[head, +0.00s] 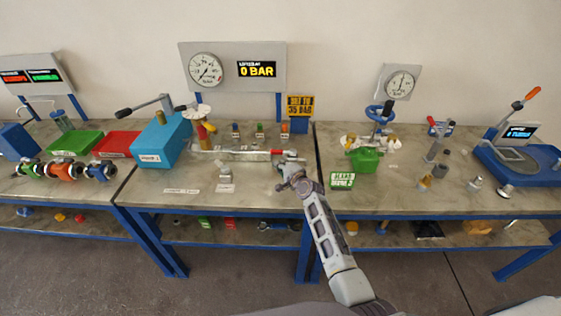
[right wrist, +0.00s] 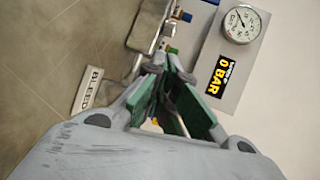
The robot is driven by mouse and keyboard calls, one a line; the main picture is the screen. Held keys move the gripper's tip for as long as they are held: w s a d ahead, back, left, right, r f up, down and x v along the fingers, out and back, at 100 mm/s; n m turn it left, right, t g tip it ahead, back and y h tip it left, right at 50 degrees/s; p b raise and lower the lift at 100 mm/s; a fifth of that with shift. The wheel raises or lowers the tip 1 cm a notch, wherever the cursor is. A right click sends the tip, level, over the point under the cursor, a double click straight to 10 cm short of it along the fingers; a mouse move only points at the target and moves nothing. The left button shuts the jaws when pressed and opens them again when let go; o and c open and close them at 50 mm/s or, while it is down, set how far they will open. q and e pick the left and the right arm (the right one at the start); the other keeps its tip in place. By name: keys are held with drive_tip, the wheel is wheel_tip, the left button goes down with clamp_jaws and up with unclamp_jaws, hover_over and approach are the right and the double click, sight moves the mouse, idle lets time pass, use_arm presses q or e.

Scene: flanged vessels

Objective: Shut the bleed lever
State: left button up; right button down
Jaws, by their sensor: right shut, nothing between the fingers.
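My right gripper (head: 286,160) is over the middle bench, shut and empty, at the right end of the pale pipe assembly (head: 240,152). A small red handle-like part (head: 277,152) shows beside its fingertips; I cannot tell whether it is the bleed lever or whether they touch. A BLEED label (right wrist: 88,88) lies left of the fingers in the right wrist view. A small grey fitting (head: 225,171) stands behind a white label in the head view. In the right wrist view the green-lined fingers (right wrist: 172,68) hide part of the fittings. My left gripper is out of view.
A gauge panel (head: 232,50) reading 0 BAR stands behind. A blue pump box (head: 162,140) is left, and a yellow SET TO 35 BAR sign (head: 300,106) stands at the back. A green bin (head: 366,158) is on the right. The bench front is mostly clear.

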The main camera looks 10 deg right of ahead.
drive_tip(key=s+a+r+p, duration=0.1)
drive_tip(key=s, duration=0.5)
drive_tip(key=shift+s+a+r, duration=0.15)
drive_tip(key=shift+r, duration=0.2)
idle(0.6)
